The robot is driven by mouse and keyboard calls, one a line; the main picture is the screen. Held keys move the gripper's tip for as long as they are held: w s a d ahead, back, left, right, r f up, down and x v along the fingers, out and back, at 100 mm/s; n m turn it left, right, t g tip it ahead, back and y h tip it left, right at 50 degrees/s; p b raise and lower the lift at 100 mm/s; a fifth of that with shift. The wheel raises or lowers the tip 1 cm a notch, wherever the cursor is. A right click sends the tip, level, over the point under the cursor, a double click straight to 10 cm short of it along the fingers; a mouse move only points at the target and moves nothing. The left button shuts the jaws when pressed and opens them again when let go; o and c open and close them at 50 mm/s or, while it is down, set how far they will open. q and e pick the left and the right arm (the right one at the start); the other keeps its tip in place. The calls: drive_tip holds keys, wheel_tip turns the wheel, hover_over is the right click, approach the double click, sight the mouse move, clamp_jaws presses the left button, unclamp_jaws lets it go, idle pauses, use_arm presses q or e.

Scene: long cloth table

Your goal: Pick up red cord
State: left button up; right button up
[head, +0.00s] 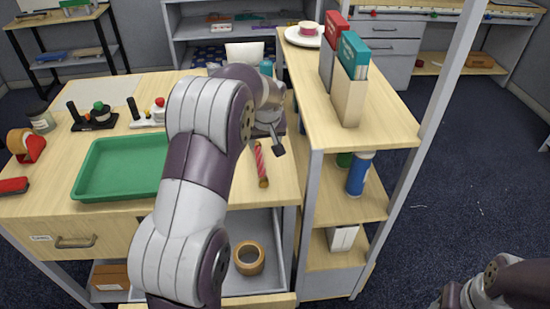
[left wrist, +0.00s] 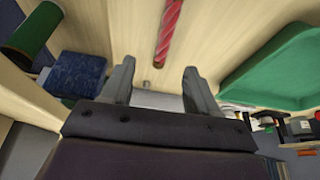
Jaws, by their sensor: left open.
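The red cord (head: 261,163) is a short, red twisted length. It lies on the wooden desktop, between the green tray and the shelf unit. It also shows in the left wrist view (left wrist: 170,30), at the top, beyond my fingertips. My left gripper (head: 274,140) is over the desk close to the cord's far end and is partly hidden by my own arm. In the left wrist view its two fingers (left wrist: 156,78) are spread, with nothing between them. The cord is apart from the fingers there. Part of my right arm shows at the lower right, but its gripper does not.
The green tray (head: 120,168) is left of my arm. A shelf unit (head: 350,135) with books (head: 350,78) on top rises close on the right. An open drawer below holds a tape roll (head: 249,258). Stamps and a tape dispenser (head: 26,145) stand at the left.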

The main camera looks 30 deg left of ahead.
sight(260, 160)
use_arm(q)
drive_tip(key=x, duration=0.7)
drive_tip(key=s+p+x, duration=0.1)
drive_tip(key=x, duration=0.2)
drive_tip(key=shift+a+f, duration=0.3)
drive_tip(key=shift+w+a+f, duration=0.1)
drive_tip(key=shift+w+f, duration=0.2)
drive_tip(key=shift+f, duration=0.05)
drive_tip(key=shift+s+r, duration=0.1)
clamp_jaws()
